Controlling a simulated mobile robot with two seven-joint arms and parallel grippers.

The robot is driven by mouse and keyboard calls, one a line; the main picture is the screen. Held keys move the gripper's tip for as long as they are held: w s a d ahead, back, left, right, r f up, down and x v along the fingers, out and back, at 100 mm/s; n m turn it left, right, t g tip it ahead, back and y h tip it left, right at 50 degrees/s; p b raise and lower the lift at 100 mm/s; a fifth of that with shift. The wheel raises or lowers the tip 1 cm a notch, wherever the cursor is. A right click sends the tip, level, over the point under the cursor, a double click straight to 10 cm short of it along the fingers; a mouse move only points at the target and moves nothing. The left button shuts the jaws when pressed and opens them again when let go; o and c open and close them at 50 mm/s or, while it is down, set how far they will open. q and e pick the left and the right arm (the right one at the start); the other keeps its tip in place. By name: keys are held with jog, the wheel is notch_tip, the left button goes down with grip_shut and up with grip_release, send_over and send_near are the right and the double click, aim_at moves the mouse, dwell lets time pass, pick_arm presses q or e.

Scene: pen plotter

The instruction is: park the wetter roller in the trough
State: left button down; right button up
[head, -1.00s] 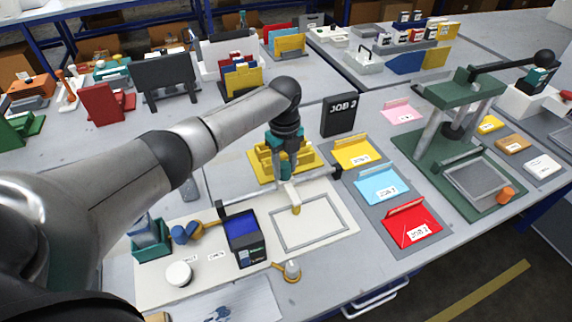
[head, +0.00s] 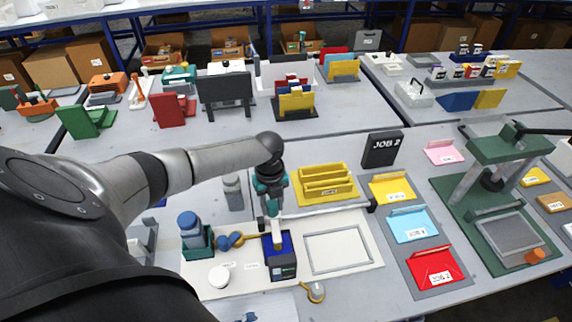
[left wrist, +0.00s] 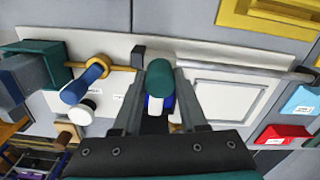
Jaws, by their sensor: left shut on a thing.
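The wetter roller, with a pale body (head: 276,232) and a teal handle (left wrist: 159,76), is held in my left gripper (head: 270,212). In the left wrist view, the gripper (left wrist: 160,84) is shut around the roller. The trough is a dark box (head: 283,268) with a blue inside. The roller's lower end is over or inside the trough's opening; I cannot tell whether it touches the bottom. In the left wrist view, the roller and fingers hide most of the trough, and a little blue shows beside the roller. My right gripper is not in view.
A teal holder (head: 198,243) with a blue-topped item and a blue-and-orange tool (head: 232,240) stand left of the trough. A white round pot (head: 219,276) is in front. The framed pale board (head: 338,248) lies right. A yellow rack (head: 327,184) stands behind.

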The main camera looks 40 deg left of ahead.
pick_arm(q)
jog(key=shift+s+a, duration=0.15)
jog(key=shift+a, duration=0.05)
jog(key=shift+c, duration=2.2)
grip_release()
notch_tip(320, 180, up, 15)
jog(key=p, duration=0.1)
jog(key=shift+r, duration=0.15)
jog(key=shift+d, duration=0.1)
